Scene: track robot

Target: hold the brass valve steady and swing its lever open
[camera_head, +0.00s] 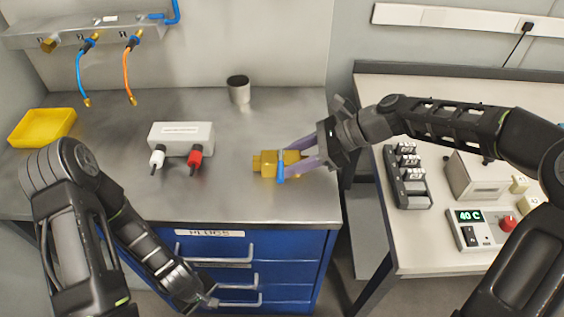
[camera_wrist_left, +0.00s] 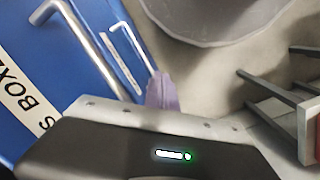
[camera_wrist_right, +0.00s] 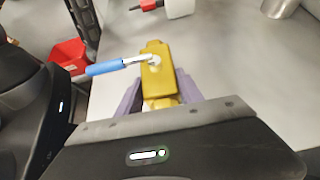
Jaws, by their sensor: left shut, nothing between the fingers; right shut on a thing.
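The brass valve (camera_head: 264,164) lies on the grey bench top near its front right, its body running left to right. Its blue lever (camera_head: 281,172) sticks out crosswise to the body, toward the bench's front edge. In the right wrist view the valve (camera_wrist_right: 154,82) sits between the purple fingers and the lever (camera_wrist_right: 104,68) points left. My right gripper (camera_head: 306,155) is shut on the valve's right end. My left gripper (camera_head: 208,300) is low in front of the blue drawers, away from the valve. In the left wrist view its fingers (camera_wrist_left: 162,92) are together and empty.
A white box (camera_head: 181,136) with white and red plugs stands left of the valve. Drawer handles (camera_head: 214,260) jut out near my left gripper. Bench space in front of the valve is clear.

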